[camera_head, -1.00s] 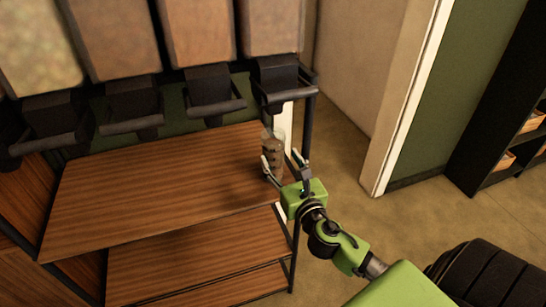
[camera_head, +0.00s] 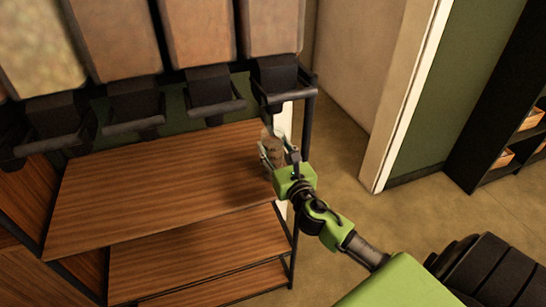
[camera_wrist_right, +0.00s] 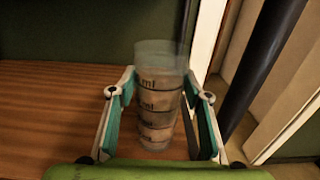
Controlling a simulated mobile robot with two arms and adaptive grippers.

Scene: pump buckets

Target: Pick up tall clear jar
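The tall clear jar (camera_wrist_right: 158,95) has dark measuring marks and stands upright on the wooden shelf. In the head view the jar (camera_head: 272,143) is at the shelf's right end, partly hidden by my gripper. My right gripper (camera_wrist_right: 158,98) is open, with one finger on each side of the jar; gaps show between the fingers and the jar. It also shows in the head view (camera_head: 278,150). My left gripper is in neither view.
The wooden shelf (camera_head: 150,185) is otherwise bare. Several dispensers with dark spouts (camera_head: 210,90) hang above its back edge. A black post (camera_head: 304,140) stands close to the right of the jar. Lower shelves (camera_head: 200,250) lie beneath.

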